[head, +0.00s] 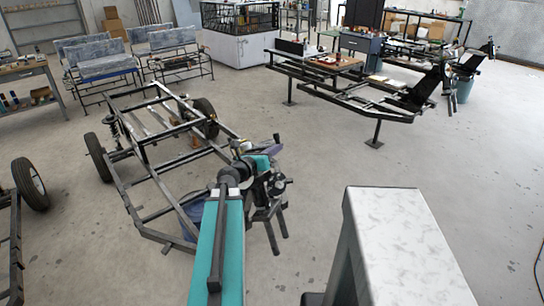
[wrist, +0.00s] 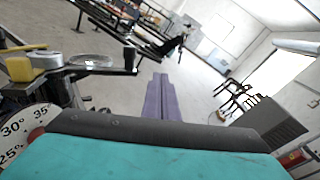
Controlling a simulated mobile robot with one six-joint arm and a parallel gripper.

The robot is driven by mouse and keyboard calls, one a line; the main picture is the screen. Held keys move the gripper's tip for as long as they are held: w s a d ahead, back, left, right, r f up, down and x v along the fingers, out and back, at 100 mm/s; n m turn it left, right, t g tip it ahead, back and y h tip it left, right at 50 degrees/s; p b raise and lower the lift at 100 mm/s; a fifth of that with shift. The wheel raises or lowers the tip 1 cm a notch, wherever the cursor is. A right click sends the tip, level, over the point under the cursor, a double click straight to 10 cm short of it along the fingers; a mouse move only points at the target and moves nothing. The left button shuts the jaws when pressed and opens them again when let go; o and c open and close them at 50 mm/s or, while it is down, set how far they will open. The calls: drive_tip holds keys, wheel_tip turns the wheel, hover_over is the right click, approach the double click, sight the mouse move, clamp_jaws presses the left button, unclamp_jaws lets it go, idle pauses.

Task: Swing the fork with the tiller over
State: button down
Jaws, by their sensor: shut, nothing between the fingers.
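The black fork (head: 275,228) hangs at the front end of the chassis, its two prongs pointing down; my arm partly hides its top. A dark bar, which looks like the tiller (wrist: 105,70), reaches in from the left in the wrist view and ends in a short upright post (wrist: 130,60). A white dial with degree marks (wrist: 18,132) sits below it. My gripper (wrist: 160,78) has purple fingers close together with nothing between them. They lie just right of the post, apparently apart from it. It also shows in the head view (head: 268,145), above the fork.
The black tube chassis (head: 150,185) with wheels stands left of my arm. A pale-topped block (head: 405,235) is close on the right. A second frame (head: 350,85) stands on legs behind. Benches (head: 105,65) are at the back left. The floor at right centre is clear.

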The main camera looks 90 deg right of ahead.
drive_tip(key=shift+w+a+r+p, duration=0.1)
drive_tip(key=shift+a+r+p, duration=0.3)
drive_tip(key=shift+a+p, duration=0.5)
drive_tip(key=a+p, duration=0.1)
drive_tip(key=p, duration=0.3)
drive_tip(key=shift+r, duration=0.15)
drive_tip(key=a+p, duration=0.1)
drive_tip(key=p, duration=0.3)
drive_tip(key=a+p, duration=0.1)
drive_tip(key=p, duration=0.3)
drive_tip(key=shift+w+a+r+p, duration=0.15)
drive_tip(key=shift+a+r+p, duration=0.15)
drive_tip(key=shift+r, duration=0.1)
drive_tip(key=shift+a+p, duration=0.35)
drive_tip(key=shift+p, duration=0.4)
drive_tip(key=shift+f, duration=0.1)
